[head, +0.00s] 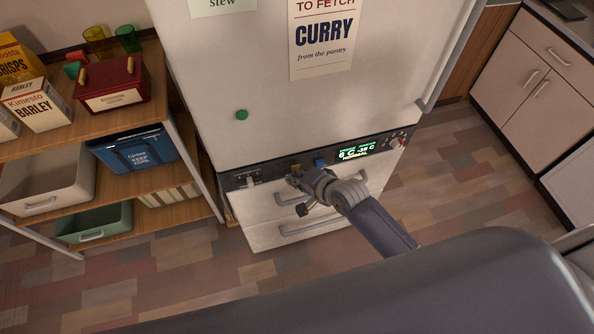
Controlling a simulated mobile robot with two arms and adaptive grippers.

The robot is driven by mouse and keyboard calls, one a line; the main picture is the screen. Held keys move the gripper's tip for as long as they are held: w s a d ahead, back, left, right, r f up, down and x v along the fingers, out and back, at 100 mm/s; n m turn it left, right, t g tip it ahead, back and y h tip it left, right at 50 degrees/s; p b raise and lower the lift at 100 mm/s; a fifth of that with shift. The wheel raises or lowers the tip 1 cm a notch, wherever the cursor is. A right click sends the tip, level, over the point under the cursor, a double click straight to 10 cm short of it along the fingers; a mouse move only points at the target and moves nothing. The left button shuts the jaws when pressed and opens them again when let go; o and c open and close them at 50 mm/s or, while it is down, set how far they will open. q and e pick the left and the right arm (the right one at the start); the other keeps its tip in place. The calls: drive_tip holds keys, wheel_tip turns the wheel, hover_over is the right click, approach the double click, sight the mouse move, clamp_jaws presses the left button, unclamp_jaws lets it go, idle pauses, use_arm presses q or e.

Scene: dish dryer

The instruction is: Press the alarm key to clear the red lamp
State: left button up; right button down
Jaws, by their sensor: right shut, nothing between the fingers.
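The control panel (249,179) is a dark strip across the fridge (220,90), above its lower drawers. My right gripper (299,187) is shut and empty, close in front of the panel's middle. I cannot tell whether it touches the panel. A blue key (320,163) shows just right of the gripper. The lit display (357,152) shows green figures with a yellowish line below. No lit red lamp can be made out. The alarm key cannot be told apart; the gripper hides part of the panel. My left gripper is not in view.
A wooden shelf (168,196) with boxes, a red tin (112,85) and bins stands at the left. Cabinets (530,95) stand at the right. The floor (465,190) between is clear.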

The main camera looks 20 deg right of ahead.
idle(0.4)
drive_tip(key=shift+s+p, duration=0.85)
drive_tip(key=shift+s, duration=0.4)
drive_tip(key=s+p, duration=0.3)
drive_tip(key=s, duration=0.2)
drive_tip(key=shift+d, duration=0.15)
drive_tip(key=shift+f, duration=0.1)
